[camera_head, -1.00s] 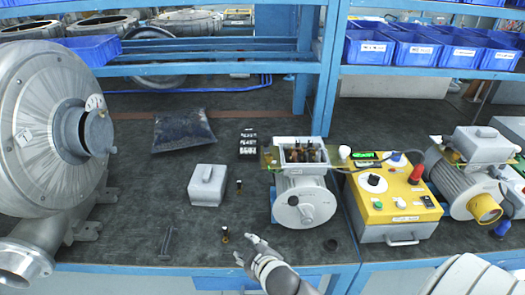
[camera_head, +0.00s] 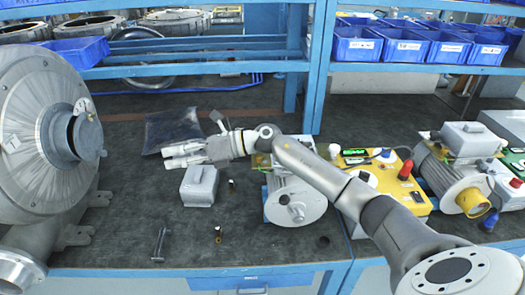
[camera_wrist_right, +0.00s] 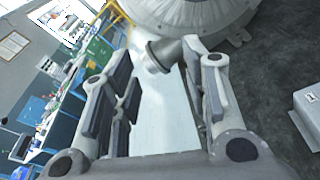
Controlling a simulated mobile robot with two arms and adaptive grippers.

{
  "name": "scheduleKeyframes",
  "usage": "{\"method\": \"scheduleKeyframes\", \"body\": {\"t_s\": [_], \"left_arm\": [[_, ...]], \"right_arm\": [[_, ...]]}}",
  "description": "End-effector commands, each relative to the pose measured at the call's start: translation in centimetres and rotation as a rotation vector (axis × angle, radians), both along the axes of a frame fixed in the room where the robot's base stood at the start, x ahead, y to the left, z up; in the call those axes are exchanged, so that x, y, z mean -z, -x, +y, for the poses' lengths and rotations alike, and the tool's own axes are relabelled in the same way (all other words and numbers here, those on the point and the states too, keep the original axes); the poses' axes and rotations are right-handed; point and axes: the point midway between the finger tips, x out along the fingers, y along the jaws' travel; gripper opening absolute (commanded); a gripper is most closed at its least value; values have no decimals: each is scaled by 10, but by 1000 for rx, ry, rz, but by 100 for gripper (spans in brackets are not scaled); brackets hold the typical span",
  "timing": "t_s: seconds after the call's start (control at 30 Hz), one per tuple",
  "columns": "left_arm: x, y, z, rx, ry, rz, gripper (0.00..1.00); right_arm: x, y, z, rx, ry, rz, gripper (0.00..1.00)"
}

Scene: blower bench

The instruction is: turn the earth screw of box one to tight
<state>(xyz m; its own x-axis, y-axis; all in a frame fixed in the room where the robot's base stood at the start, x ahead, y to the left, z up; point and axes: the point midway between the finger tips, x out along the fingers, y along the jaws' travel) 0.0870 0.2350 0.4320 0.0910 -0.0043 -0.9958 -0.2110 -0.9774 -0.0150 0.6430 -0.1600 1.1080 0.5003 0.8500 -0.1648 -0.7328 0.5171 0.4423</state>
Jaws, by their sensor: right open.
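The grey motor (camera_head: 295,203) lies at the middle of the bench. My right forearm passes over its top, so its open terminal box is mostly covered. I cannot make out an earth screw, nor a label saying which box is box one. My right gripper (camera_head: 172,156) is open and empty, left of the motor, above and behind a grey box-shaped cover (camera_head: 200,187), pointing left. In the right wrist view its spread fingers (camera_wrist_right: 158,62) have nothing between them; the silver blower lies beyond. My left gripper is not in view.
A large silver blower (camera_head: 35,130) fills the left side. A dark bag (camera_head: 170,128) lies behind my right gripper. A yellow control box (camera_head: 415,203) is at right.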

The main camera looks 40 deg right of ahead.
Motion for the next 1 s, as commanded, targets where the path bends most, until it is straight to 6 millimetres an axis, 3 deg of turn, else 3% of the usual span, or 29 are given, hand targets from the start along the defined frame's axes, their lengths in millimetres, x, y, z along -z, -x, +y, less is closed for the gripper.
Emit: {"method": "scheduleKeyframes", "body": {"t_s": [0.17,0.3,0.4,0.5,0.6,0.7,0.87,1.0], "left_arm": [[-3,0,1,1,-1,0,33],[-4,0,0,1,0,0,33],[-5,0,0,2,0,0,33],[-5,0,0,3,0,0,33],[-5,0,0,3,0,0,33],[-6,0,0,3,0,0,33],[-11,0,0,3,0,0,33],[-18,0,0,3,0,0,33]], "right_arm": [[2,0,-69,-121,423,-39,42],[-2,10,-143,-187,713,10,42],[-10,23,-194,-215,867,76,42],[-19,37,-233,-233,968,139,42],[-25,48,-255,-245,1022,184,42],[-26,53,-264,-251,1043,206,42],[-11,51,-259,-255,1045,212,42],[12,45,-250,-256,1044,212,42]]}}
